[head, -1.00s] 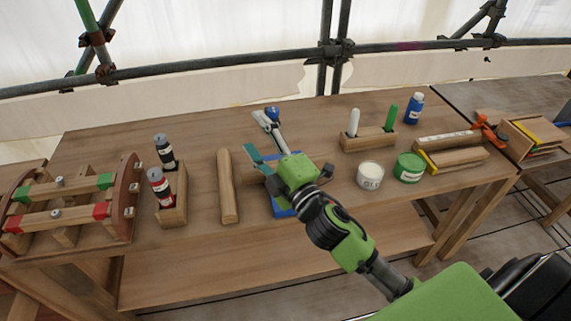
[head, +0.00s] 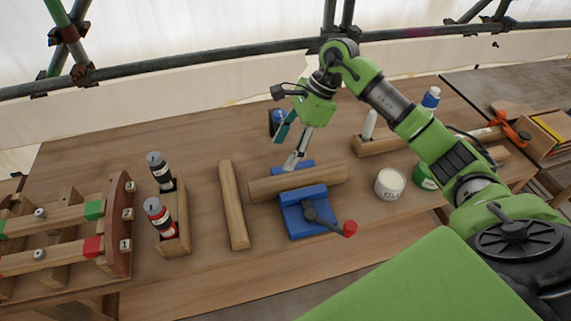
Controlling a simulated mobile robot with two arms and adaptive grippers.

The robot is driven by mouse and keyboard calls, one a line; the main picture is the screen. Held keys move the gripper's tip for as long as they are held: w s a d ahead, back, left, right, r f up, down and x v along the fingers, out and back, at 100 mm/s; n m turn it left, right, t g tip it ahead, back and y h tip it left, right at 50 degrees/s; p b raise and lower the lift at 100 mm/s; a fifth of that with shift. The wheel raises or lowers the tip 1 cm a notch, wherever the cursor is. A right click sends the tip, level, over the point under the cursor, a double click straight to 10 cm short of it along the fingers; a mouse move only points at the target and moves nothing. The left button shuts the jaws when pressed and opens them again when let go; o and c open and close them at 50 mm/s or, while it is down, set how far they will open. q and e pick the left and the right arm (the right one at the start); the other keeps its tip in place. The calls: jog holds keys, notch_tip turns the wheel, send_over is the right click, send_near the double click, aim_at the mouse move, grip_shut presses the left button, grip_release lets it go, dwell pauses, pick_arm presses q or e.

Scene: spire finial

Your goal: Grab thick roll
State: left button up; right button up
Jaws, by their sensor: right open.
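Two wooden rolls show in the head view, and I cannot tell for sure which one is the thick roll. One wooden roll (head: 326,179) lies crosswise in a blue vise (head: 306,216) that has a red-knobbed handle. The other wooden roll (head: 234,205) lies lengthwise on the table, left of the vise. My right gripper (head: 284,154) is open and empty, its fingers pointing down just behind the roll in the vise. I cannot tell whether a fingertip touches it. My left gripper is not in view.
A white pot (head: 390,184) and a green pot (head: 425,177) stand to the right. A wooden block (head: 372,147) with a white marker is behind them. The table front is clear.

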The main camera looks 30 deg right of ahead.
aim_at(272, 180)
jog(key=x, duration=0.2)
jog(key=p+x, duration=0.1)
jog(key=x, duration=0.1)
jog(key=s+p+x, duration=0.1)
jog(key=x, duration=0.1)
jog(key=shift+d+f, duration=0.25)
jog(key=shift+d, duration=0.15)
jog(key=p+x, duration=0.2)
jog(key=shift+w+a+f, duration=0.1)
jog(key=shift+a+f, duration=0.15)
jog(key=shift+a, duration=0.05)
jog(key=p+x, duration=0.1)
jog(key=x, duration=0.2)
jog(key=shift+a+f, duration=0.1)
jog(key=shift+f, duration=0.1)
jog(key=shift+w+f+h, duration=0.1)
jog(key=shift+f+h, duration=0.15)
jog(key=shift+h, duration=0.05)
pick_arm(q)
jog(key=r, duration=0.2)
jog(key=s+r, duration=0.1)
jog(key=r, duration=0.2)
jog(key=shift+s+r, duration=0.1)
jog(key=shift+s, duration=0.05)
pick_arm(e)
jog(key=c, duration=1.4)
